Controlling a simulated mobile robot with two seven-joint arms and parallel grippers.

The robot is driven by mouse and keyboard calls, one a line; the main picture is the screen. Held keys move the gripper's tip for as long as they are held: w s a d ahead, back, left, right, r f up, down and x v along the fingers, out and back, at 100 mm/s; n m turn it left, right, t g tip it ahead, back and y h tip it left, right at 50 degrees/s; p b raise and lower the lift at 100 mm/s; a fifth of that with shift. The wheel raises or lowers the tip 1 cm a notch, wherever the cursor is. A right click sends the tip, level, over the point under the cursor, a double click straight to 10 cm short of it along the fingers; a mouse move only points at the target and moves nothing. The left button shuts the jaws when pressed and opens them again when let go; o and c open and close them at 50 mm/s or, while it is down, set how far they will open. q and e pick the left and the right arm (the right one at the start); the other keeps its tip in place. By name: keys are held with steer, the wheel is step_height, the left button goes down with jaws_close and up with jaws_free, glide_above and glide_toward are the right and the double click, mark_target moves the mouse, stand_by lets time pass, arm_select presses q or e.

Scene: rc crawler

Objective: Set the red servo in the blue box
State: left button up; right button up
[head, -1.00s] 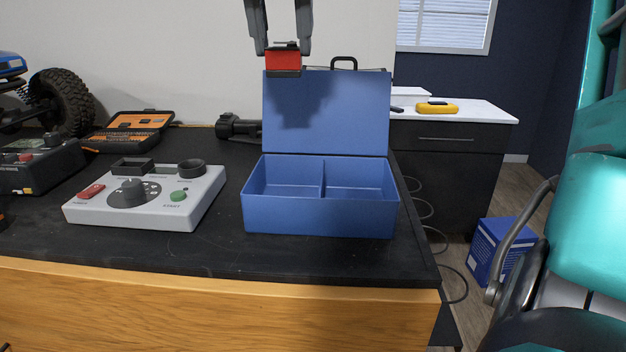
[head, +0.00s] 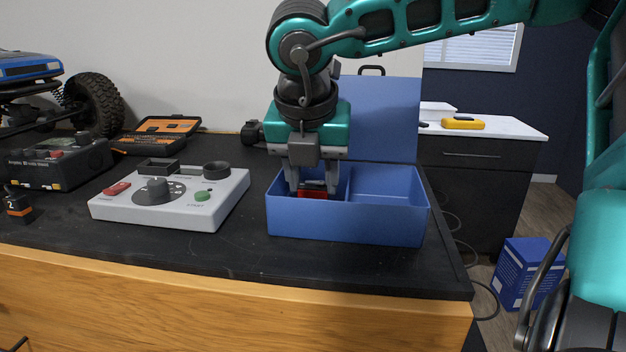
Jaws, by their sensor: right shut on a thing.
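The red servo (head: 313,194) is held between the fingers of my right gripper (head: 313,186). The gripper points straight down and is shut on the servo. The servo is inside the left compartment of the blue box (head: 350,224), its lower part hidden by the front wall. I cannot tell whether it touches the box floor. The box stands open on the black bench top, with its lid (head: 385,120) raised at the back. A divider separates the left compartment from the empty-looking right one. My left gripper is not in view.
A grey control panel (head: 225,197) with knobs and buttons lies left of the box. Further left are an orange tool case (head: 160,132), a dark power unit (head: 60,165) and a blue crawler (head: 30,70). The bench's right edge is close to the box.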

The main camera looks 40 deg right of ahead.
steer(key=shift+f+b, duration=0.45)
steer(key=shift+f, duration=0.1)
steer(key=o, duration=0.8)
steer(key=shift+r, duration=0.15)
steer(key=shift+c, duration=0.2)
steer(key=shift+r+p, duration=0.3)
steer(key=shift+p, duration=0.3)
steer(key=v, duration=1.2)
steer(key=shift+p, duration=0.3)
steer(key=shift+a+f, duration=0.1)
steer(key=shift+f, duration=0.1)
